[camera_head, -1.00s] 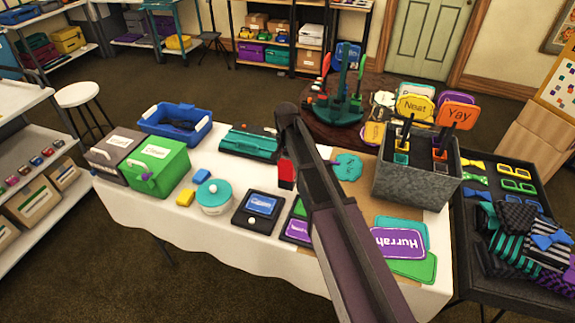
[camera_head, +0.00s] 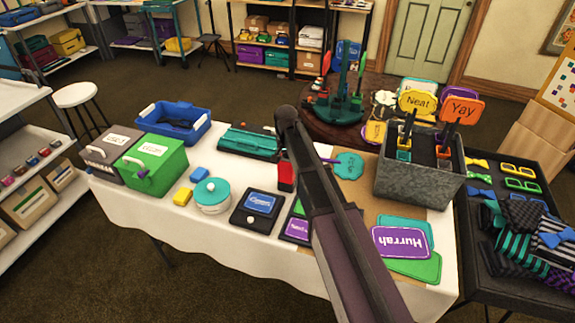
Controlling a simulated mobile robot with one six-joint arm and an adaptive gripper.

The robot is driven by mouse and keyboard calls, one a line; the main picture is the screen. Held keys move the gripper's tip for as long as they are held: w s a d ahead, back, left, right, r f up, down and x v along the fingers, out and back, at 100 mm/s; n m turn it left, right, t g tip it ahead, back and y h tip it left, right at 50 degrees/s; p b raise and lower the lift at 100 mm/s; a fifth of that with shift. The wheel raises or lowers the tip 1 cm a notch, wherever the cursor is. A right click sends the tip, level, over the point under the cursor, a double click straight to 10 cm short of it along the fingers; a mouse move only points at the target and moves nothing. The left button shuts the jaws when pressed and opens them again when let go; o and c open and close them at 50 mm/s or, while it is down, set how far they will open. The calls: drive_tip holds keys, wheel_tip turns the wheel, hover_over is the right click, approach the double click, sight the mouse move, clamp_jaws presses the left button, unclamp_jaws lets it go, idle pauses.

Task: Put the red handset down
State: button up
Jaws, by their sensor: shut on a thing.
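A red block-like thing (camera_head: 286,173), darker along its lower part, shows just left of my arm, over the middle of the white-clothed table (camera_head: 130,208). My arm hides its right side, so I cannot tell for sure that it is the red handset, or whether it rests on the table or hangs above it. My arm crosses the view from the bottom right up to its dark joint near the middle. My gripper is hidden behind the arm, and its jaws do not show.
A teal case (camera_head: 250,143) lies behind the red thing. A grey sign bin (camera_head: 415,182) is at the right. Some bare cloth lies between the tin and the teal case.

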drive_tip(key=shift+f, duration=0.2)
drive_tip(key=o, duration=1.1)
drive_tip(key=shift+r, duration=0.1)
drive_tip(key=shift+r, duration=0.15)
wheel_tip(320, 180, up, 12)
drive_tip(key=p, duration=1.2)
drive_tip(key=s+d+n, duration=0.1)
drive_tip(key=s+d, duration=0.4)
drive_tip(key=s, duration=0.2)
drive_tip(key=s+d+n, duration=0.1)
drive_tip(key=s+d, duration=0.4)
drive_tip(key=s, duration=0.2)
drive_tip(key=s+d+n, duration=0.2)
drive_tip(key=s+d, duration=0.4)
drive_tip(key=s, duration=0.2)
